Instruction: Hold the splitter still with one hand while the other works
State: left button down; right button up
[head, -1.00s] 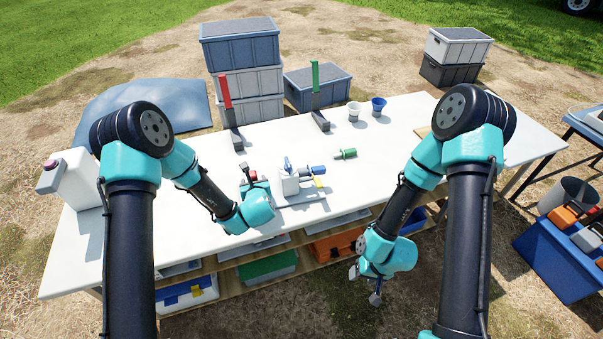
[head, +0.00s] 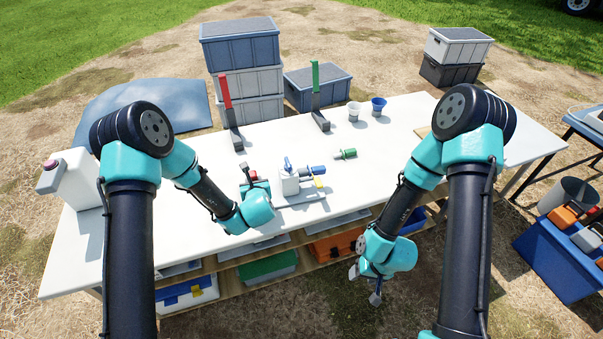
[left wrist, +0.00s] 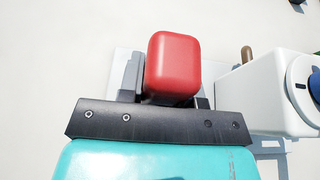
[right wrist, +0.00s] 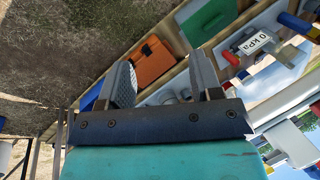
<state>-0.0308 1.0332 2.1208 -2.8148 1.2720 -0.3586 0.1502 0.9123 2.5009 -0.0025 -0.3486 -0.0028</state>
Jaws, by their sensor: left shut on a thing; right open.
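The splitter (head: 289,184) is a white block on a grey base plate, with blue fittings and a yellow part, near the front edge of the table. My left gripper (head: 253,182) is shut on a red block (left wrist: 174,65) at the splitter's left end. In the left wrist view the white body (left wrist: 265,95) stands right of the red block. My right gripper (head: 366,284) is open and empty, off the table's front edge and below its top. In the right wrist view its fingers (right wrist: 165,82) are apart with nothing between them.
A green-ended fitting (head: 345,154) lies behind the splitter. Bins fill the under-shelf.

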jog(key=shift+c, duration=1.2)
jog(key=shift+w+d+f, duration=0.25)
jog(key=shift+w+d, duration=0.1)
jog(key=shift+w, duration=0.05)
jog(key=shift+c, duration=0.3)
jog(key=w+d+r+y, duration=0.3)
jog(key=w+r+y, duration=0.2)
jog(key=w, duration=0.6)
jog(key=w+d+r+y, duration=0.3)
jog(key=w+r+y, duration=0.2)
jog(key=w, duration=0.5)
jog(key=w+a+r+g+y, duration=0.1)
jog(key=w+a, duration=0.1)
jog(key=w+a+r+n+g+y, duration=0.1)
jog(key=w+a, duration=0.1)
jog(key=w, duration=0.1)
jog(key=w+a+r+n+g+y, duration=0.1)
jog(key=w+a, duration=0.1)
jog(key=shift+w+a+g+y, duration=0.15)
jog(key=shift+w+g+y, duration=0.15)
jog(key=shift+w+y, duration=0.1)
jog(key=shift+w+a+r+n, duration=0.1)
jog(key=shift+w+a+n, duration=0.05)
jog(key=shift+n, duration=0.15)
